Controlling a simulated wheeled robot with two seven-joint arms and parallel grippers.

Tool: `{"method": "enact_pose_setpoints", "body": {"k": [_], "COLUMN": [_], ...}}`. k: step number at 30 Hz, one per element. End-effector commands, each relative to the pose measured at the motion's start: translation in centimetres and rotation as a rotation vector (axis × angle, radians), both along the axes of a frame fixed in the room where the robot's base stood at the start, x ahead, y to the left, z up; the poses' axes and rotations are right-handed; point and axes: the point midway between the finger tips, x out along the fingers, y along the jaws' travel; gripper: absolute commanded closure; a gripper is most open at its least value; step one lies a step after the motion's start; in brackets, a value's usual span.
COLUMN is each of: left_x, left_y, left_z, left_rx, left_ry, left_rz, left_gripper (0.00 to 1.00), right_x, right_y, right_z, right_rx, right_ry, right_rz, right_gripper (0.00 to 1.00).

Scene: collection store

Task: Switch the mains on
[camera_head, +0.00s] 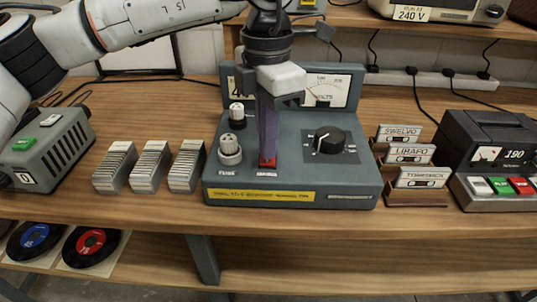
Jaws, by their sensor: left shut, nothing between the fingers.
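The grey-blue mains unit (300,180) stands on the wooden bench, with a yellow label strip along its front. A red switch (267,163) shows low on its sloping face, above a small label too small to read surely. My left gripper (267,150) comes down from above, shut and empty, with its fingertips at the red switch. I cannot tell whether they touch it. The fingers hide most of the switch, so its position is unclear. My right gripper is not in view.
Two fuse-like knobs (231,148) sit left of the switch. A black dial (328,140) sits to the right, below a volts meter (325,90). Ribbed blocks (150,165) and a grey-green box (45,150) stand left.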

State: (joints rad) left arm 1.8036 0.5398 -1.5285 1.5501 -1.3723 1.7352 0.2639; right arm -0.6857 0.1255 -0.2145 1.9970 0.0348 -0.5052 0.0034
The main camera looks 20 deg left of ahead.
Motion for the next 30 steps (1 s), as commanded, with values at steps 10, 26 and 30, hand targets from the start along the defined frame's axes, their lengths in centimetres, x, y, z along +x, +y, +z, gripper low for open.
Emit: {"method": "enact_pose_setpoints", "body": {"k": [10, 26, 30], "left_x": [0.0, 0.0, 0.0], "left_y": [0.0, 0.0, 0.0], "left_z": [-0.5, -1.3, -1.5], "left_rx": [0.000, 0.000, 0.000], "left_ry": [0.000, 0.000, 0.000], "left_rz": [0.000, 0.000, 0.000], "left_gripper": [1.00, 1.00, 1.00], "right_x": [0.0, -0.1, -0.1], "right_y": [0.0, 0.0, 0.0], "right_z": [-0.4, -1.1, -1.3], "right_rx": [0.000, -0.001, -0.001], "right_ry": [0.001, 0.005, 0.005], "right_rz": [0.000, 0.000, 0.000], "right_gripper": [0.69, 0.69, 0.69]}}
